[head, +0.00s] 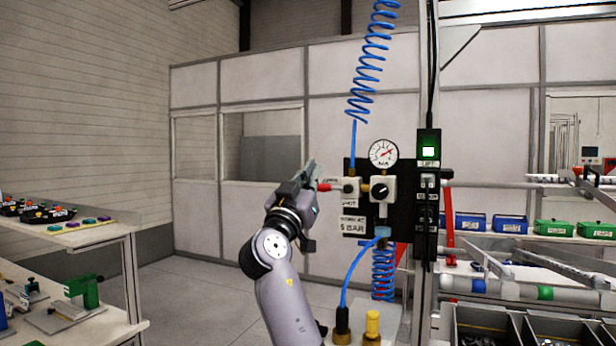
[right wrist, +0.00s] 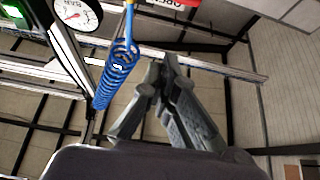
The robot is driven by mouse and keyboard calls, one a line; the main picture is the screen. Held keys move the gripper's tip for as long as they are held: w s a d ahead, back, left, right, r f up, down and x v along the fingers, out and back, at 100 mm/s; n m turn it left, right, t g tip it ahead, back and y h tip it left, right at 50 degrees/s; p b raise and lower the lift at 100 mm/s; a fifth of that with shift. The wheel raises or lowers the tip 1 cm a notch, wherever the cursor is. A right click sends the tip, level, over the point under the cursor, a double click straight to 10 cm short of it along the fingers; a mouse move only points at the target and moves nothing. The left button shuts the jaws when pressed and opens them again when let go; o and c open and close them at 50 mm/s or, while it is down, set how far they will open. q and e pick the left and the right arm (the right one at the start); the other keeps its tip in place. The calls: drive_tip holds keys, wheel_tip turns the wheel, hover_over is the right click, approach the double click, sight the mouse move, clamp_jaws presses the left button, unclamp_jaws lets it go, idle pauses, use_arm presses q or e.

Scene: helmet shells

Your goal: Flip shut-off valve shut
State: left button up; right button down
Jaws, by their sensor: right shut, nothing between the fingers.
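The shut-off valve is on the black air panel (head: 408,212) in the head view. Its red lever (head: 325,187) sticks out to the left from a pale valve body (head: 351,190). My right gripper (head: 311,166) is just left of and slightly above the red lever, its fingers pointing up. I cannot tell whether it touches the lever. In the right wrist view the fingers (right wrist: 160,66) come together at the tips with nothing between them. A red strip with white lettering (right wrist: 172,2) shows at the top edge there. My left gripper is out of view.
A pressure gauge (head: 383,153) and a regulator knob (head: 379,191) sit right of the valve. A blue coiled hose (head: 371,60) hangs above it. A workbench (head: 105,237) stands left; blue bins (head: 471,222) and green bins (head: 553,228) are on the right. Floor left of my arm is clear.

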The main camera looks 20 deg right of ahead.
sight(332, 188)
drive_tip(key=shift+w+d+f+p, duration=0.25)
drive_tip(key=shift+w+d+p, duration=0.3)
drive_tip(key=shift+d, duration=0.1)
drive_tip(key=shift+w+d+f+p, duration=0.25)
drive_tip(key=shift+w+d+p, duration=0.25)
drive_tip(key=shift+w+d, duration=0.1)
drive_tip(key=shift+w+d+f+p, duration=0.25)
drive_tip(key=shift+w+d+p, duration=0.3)
drive_tip(key=shift+d, duration=0.1)
